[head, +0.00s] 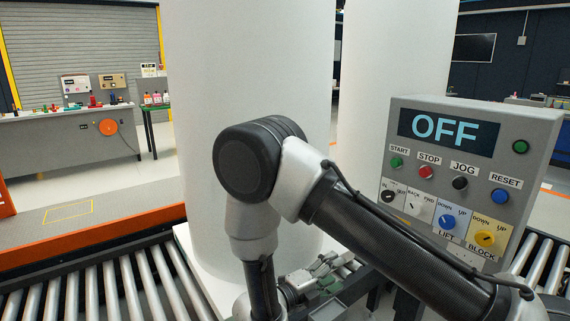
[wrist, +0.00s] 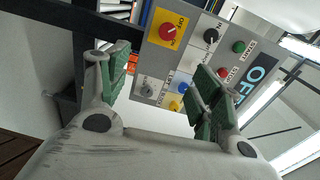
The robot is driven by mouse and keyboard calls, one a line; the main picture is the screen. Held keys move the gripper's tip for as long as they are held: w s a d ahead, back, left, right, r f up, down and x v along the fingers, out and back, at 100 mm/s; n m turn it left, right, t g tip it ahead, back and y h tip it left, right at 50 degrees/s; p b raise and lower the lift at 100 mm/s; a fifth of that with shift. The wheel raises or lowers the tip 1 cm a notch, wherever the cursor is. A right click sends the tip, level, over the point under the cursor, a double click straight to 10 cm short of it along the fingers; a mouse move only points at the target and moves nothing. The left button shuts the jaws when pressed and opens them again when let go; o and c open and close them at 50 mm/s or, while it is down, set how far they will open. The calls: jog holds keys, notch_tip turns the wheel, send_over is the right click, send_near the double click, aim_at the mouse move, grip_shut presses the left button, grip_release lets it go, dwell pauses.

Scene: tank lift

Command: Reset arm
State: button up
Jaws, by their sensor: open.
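My gripper (wrist: 160,75) is open and empty in the wrist view, with its two green-padded fingers spread apart. It also shows in the head view (head: 322,278), low in the middle, partly hidden by my own arm. The grey control panel (head: 400,235) stands at the right in the head view. Its display (head: 447,132) reads OFF. The panel also shows beyond the fingers in the wrist view (wrist: 205,62), tilted. There, a red knob (wrist: 170,32) on a yellow plate lies between and above the fingertips. I see no contact with the panel.
Large white cylinders (head: 250,80) rise behind my arm; the nearer stands on a white slab. Roller conveyors (head: 100,290) run along the front left and right. An orange rail (head: 90,238) lies behind the left rollers. A workbench (head: 70,140) stands far left.

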jog(key=s+d+m+g, duration=0.5)
jog(key=m, duration=0.5)
jog(key=s+d+r+m+y, duration=0.4)
jog(key=d+r+m+y, duration=0.1)
jog(key=r+m, duration=0.4)
jog(key=s+d+r+m+y, duration=0.4)
jog(key=d+r+m, duration=0.3)
jog(key=r+m, duration=0.3)
jog(key=s+d+r+m+y, duration=0.5)
jog(key=r+m, duration=0.4)
jog(key=m, duration=0.5)
jog(key=shift+s+d+r+y, duration=0.2)
jog(key=shift+s+d+y, duration=0.1)
jog(key=shift+s+d, duration=0.5)
